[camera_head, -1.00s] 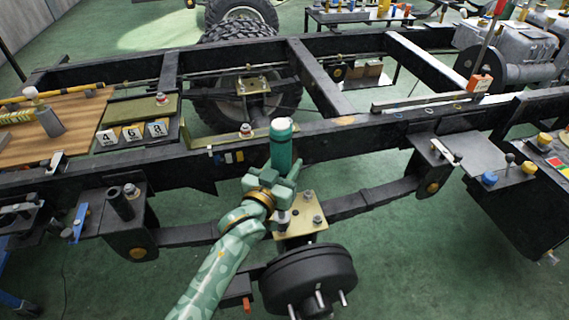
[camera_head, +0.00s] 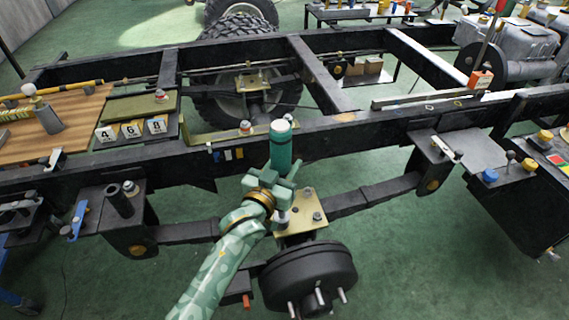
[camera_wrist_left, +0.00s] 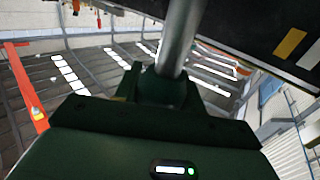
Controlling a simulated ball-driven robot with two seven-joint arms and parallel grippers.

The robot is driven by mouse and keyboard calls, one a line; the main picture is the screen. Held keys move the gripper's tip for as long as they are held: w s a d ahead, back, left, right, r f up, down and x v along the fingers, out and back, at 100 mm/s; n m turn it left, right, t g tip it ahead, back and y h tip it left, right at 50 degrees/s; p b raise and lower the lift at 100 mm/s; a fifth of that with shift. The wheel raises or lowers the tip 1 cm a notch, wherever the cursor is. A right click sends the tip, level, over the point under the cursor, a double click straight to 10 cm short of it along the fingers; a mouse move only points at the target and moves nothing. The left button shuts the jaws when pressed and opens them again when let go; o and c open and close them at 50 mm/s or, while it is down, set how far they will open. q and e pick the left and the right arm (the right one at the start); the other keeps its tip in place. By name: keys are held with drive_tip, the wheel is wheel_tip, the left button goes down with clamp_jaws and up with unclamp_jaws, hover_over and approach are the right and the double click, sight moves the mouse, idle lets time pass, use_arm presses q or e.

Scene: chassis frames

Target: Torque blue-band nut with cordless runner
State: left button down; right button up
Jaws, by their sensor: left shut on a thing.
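My left gripper (camera_head: 281,181) is shut on the green cordless runner (camera_head: 280,147), which stands nearly upright in front of the near frame rail. Its lower end is above the brass-coloured axle plate (camera_head: 295,232), near the plate's left edge. Several bolts and nuts (camera_head: 308,193) show on that plate. I cannot make out a blue band on any of them, and my gripper and arm hide part of the plate. My right gripper is not in view.
The near rail (camera_head: 360,135) runs across behind the runner, with blue, white and yellow marks on its side. A brake drum (camera_head: 308,275) with studs is below the plate. Numbered tags (camera_head: 132,130) and a wooden board (camera_head: 75,120) are at left. Green floor is open at lower right.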

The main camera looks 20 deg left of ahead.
use_arm(q)
drive_tip(key=shift+f+b, duration=0.4)
drive_tip(key=shift+f, duration=0.7)
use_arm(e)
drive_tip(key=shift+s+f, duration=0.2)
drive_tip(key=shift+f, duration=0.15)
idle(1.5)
use_arm(q)
drive_tip(key=shift+s+f, duration=0.1)
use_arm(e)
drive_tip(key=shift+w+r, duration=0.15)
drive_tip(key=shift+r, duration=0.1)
use_arm(q)
drive_tip(key=shift+f+p, duration=0.15)
drive_tip(key=shift+p, duration=0.15)
idle(0.4)
drive_tip(key=shift+p, duration=0.3)
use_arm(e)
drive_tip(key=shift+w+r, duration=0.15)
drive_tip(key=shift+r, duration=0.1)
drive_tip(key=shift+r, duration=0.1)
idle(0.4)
use_arm(q)
drive_tip(key=shift+r, duration=0.25)
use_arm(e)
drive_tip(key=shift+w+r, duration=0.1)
